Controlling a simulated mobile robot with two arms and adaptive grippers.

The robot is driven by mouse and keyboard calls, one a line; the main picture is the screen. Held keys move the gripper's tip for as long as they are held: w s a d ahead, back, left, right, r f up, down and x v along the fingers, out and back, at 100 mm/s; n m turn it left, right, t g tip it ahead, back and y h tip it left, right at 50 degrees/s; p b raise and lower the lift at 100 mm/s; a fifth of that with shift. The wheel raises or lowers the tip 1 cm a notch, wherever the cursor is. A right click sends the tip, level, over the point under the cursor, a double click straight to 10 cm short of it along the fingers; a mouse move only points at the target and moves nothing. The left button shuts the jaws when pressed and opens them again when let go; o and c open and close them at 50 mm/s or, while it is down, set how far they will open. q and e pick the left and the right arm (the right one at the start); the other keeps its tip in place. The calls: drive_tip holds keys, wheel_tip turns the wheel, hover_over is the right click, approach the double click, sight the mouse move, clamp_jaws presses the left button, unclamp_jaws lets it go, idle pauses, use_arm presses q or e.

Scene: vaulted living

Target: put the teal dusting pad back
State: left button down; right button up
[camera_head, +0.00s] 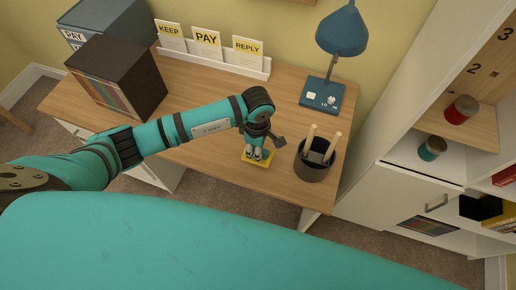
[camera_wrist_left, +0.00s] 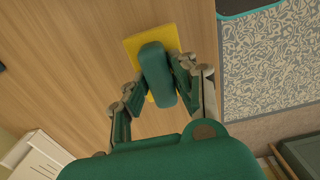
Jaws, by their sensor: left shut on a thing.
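The teal dusting pad (camera_wrist_left: 156,72) is a rounded block in the left wrist view. My left gripper (camera_wrist_left: 158,78) is shut on it, with one finger on each side. The pad is over a yellow square (camera_wrist_left: 137,43) on the wooden desk; I cannot tell whether it touches the square. In the head view my left gripper (camera_head: 257,153) points down over the same yellow square (camera_head: 247,160), close to the desk's front edge. The gripper hides the pad there. My right gripper is in neither view.
A dark cup (camera_head: 316,168) with wooden handles stands close to the right of the gripper. A blue lamp (camera_head: 322,96), a card rack (camera_head: 227,64) and a dark box (camera_head: 132,85) stand farther back on the desk (camera_head: 205,155). White shelves (camera_head: 408,172) hold lidded jars at right.

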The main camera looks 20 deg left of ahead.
use_arm(q)
drive_tip(key=shift+w+a, duration=0.1)
drive_tip(key=shift+w, duration=0.3)
wheel_tip(320, 180, down, 3)
drive_tip(key=shift+w+f+p, duration=0.1)
drive_tip(key=shift+p, duration=0.65)
drive_tip(key=shift+f, duration=0.2)
drive_tip(key=shift+f, duration=0.1)
drive_tip(key=shift+f+b, duration=0.15)
drive_tip(key=shift+b, duration=0.15)
drive_tip(key=c, duration=1.1)
unclamp_jaws()
